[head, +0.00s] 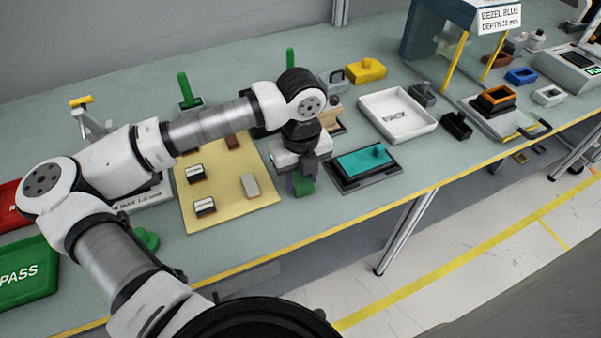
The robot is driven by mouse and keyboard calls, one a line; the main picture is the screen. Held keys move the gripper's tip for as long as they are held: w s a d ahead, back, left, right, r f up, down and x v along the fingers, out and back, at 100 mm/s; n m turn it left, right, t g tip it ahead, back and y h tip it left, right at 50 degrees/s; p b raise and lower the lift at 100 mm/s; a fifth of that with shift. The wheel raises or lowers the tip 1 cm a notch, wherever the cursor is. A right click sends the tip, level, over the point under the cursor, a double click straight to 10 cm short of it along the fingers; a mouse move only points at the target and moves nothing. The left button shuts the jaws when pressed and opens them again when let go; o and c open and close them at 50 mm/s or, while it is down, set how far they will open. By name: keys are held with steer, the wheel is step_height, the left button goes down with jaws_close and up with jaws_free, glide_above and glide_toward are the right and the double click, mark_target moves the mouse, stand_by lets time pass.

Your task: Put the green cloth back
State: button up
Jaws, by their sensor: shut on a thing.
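My gripper (302,175) points down and is shut on the green cloth (303,188). The cloth shows as a small dark green piece just below the fingers, and its upper part is hidden by them. It is between the yellow board (225,218) on the left and a black tray (345,181) with a teal block (366,162) on the right. I cannot tell whether the cloth touches the table.
A white tray marked PACK (419,131) stands right of the teal block. Several small blocks lie on the yellow board. A green PASS tray (25,287) is at the left. A green upright handle (185,89) stands behind my arm. The table's yellow front edge (405,199) is close.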

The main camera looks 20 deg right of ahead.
mark_target(301, 180)
steer(key=shift+f+b, duration=0.25)
steer(key=shift+b, duration=0.1)
steer(key=o, duration=1)
steer(key=shift+r, duration=0.1)
steer(key=shift+o, duration=0.2)
steer(key=shift+r+p, duration=0.15)
steer(key=shift+p, duration=0.15)
steer(key=shift+r, duration=0.2)
step_height(301, 180, up, 12)
steer(key=b, duration=0.2)
steer(key=shift+f, duration=0.15)
